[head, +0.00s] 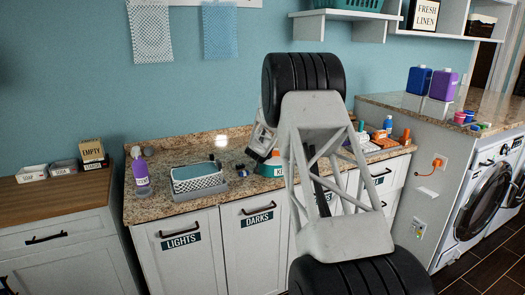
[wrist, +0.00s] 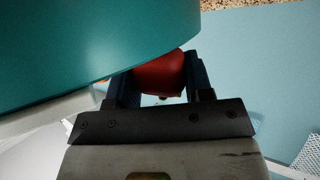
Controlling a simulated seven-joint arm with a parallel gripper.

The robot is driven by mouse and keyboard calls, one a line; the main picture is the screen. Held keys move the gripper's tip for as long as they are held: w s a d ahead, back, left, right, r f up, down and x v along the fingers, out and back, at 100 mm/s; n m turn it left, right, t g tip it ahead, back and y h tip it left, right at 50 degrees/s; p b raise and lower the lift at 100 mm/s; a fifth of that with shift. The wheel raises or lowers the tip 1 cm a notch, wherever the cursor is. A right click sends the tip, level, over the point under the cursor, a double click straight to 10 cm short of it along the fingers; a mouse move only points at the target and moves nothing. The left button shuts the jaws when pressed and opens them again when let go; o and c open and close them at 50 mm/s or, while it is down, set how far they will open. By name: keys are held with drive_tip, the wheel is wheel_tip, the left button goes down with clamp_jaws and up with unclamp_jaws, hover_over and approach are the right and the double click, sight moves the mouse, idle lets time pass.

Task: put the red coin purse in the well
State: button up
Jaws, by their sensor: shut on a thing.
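My gripper (wrist: 161,82) is shut on the red coin purse (wrist: 158,73), which shows between the two dark fingers in the wrist view. A large teal rounded surface (wrist: 80,45) fills the upper left there and covers part of the purse and one finger. In the head view my gripper (head: 259,152) is low over the counter, close to a round container with a teal band (head: 272,169). My arm hides much of that area, and I cannot make out the purse there. I cannot tell for sure which thing is the well.
On the granite counter (head: 160,205) stand a purple bottle (head: 141,175) and a patterned basket (head: 198,182) in a grey tray. Several small bottles and an orange box (head: 382,140) crowd the right side. A wooden counter (head: 50,192) holds small labelled boxes at left.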

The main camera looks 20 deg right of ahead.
drive_tip(key=shift+f, duration=0.6)
drive_tip(key=o, duration=0.7)
drive_tip(key=shift+c, duration=0.2)
drive_tip(key=shift+r, duration=0.1)
drive_tip(key=shift+r, duration=0.45)
drive_tip(key=shift+s+a+r, duration=0.1)
drive_tip(key=shift+s+r, duration=0.05)
drive_tip(key=v, duration=1.1)
drive_tip(key=shift+s+a, duration=0.15)
drive_tip(key=shift+s, duration=0.15)
drive_tip(key=shift+r, duration=0.15)
